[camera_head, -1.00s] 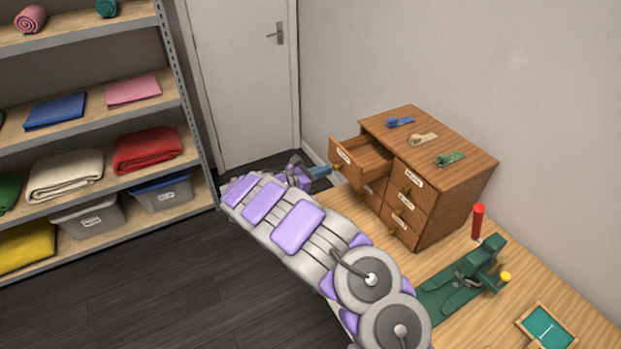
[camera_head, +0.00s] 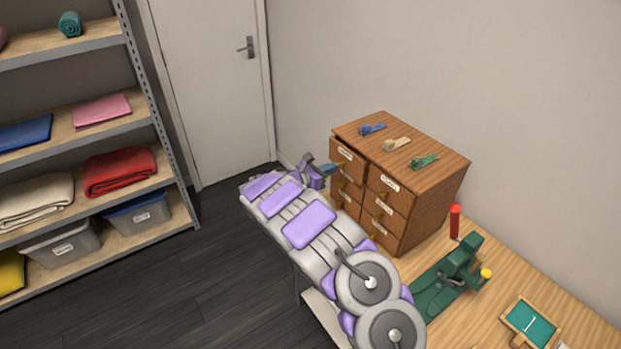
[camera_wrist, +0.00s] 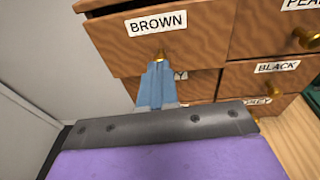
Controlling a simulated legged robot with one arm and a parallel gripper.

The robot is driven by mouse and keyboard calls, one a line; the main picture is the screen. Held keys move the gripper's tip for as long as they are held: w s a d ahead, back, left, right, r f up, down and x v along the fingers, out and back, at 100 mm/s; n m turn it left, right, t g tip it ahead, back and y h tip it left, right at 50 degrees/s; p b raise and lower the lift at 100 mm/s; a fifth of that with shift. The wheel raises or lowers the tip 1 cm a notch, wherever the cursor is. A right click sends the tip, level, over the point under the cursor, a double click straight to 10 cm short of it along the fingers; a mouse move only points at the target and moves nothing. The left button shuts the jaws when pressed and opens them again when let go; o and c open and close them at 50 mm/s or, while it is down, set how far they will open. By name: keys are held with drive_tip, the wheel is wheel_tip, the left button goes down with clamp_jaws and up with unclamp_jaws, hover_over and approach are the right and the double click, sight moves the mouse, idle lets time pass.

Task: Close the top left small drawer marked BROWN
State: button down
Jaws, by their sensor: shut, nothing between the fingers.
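The wooden drawer cabinet (camera_head: 437,193) stands on the table in the head view. Its top left drawer, marked BROWN (camera_wrist: 195,42), stands slightly out, with a dark gap above its front in the wrist view; in the head view its front (camera_head: 346,155) is near the cabinet face. My gripper (camera_wrist: 158,72) is shut and empty, its blue fingertips at the drawer's brass knob (camera_wrist: 160,54). I cannot tell whether they touch it. In the head view my gripper (camera_head: 328,169) is at the cabinet's left front, partly hidden by my arm.
A drawer marked BLACK (camera_wrist: 262,78) lies below right. Blue, tan and green small items (camera_head: 397,144) lie on the cabinet top. A green device with a red handle (camera_head: 450,275) and a small framed tray (camera_head: 530,322) are on the table. Shelving (camera_head: 165,178) stands left, with open floor between.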

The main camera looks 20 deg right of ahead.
drive_tip(key=p+v, duration=0.3)
drive_tip(key=v, duration=0.9)
idle(0.4)
drive_tip(key=shift+d+r, duration=0.1)
drive_tip(key=shift+r, duration=0.05)
